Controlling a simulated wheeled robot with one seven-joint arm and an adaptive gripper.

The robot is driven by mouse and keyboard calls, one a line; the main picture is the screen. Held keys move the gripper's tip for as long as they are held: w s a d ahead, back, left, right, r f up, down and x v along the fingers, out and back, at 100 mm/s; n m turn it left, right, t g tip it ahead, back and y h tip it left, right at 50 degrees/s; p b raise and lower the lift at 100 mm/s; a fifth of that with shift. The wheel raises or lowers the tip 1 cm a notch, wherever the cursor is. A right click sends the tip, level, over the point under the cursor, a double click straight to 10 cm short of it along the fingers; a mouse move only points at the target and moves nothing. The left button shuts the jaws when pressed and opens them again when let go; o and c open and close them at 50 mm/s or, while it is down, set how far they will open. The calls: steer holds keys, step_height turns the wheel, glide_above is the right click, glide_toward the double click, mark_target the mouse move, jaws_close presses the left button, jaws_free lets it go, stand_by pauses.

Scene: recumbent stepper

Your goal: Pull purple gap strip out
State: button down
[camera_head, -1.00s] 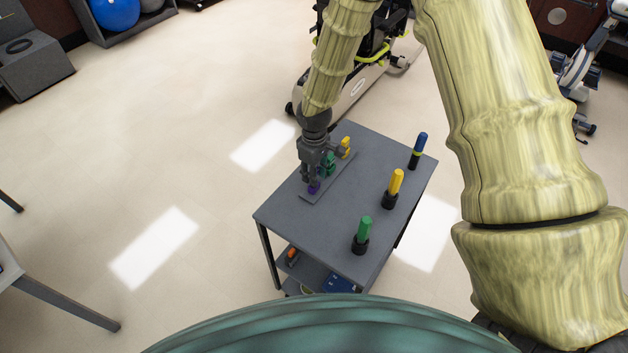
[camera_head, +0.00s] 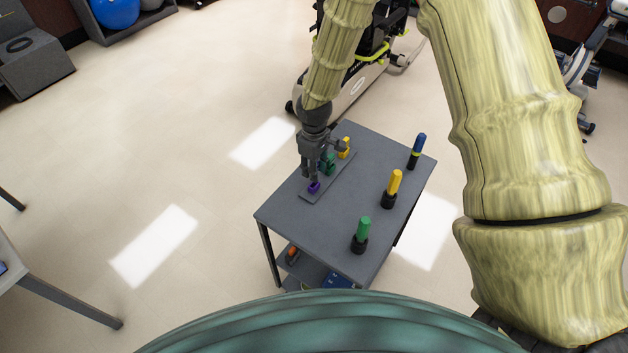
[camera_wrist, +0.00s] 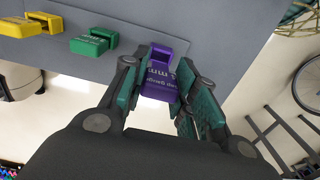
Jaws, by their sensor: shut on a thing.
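The purple gap strip (camera_wrist: 158,77) is a small purple block with raised lettering, seen between my fingertips in the wrist view. My gripper (camera_wrist: 160,88) is shut on it. In the head view, my gripper (camera_head: 313,177) points down at the near left end of a narrow grey board, with the purple strip (camera_head: 314,187) at its tips. Whether the strip still touches the board is hidden.
A green block (camera_head: 328,164) and a yellow block (camera_head: 345,148) sit farther along the same board (camera_head: 318,190). Yellow (camera_head: 396,182), green (camera_head: 363,229) and blue (camera_head: 418,146) cylinders stand in dark holders to the right. The grey table (camera_head: 300,230) has bare space at its front left.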

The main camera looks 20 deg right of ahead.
steer(key=shift+r+p, duration=1)
steer(key=shift+r, duration=0.45)
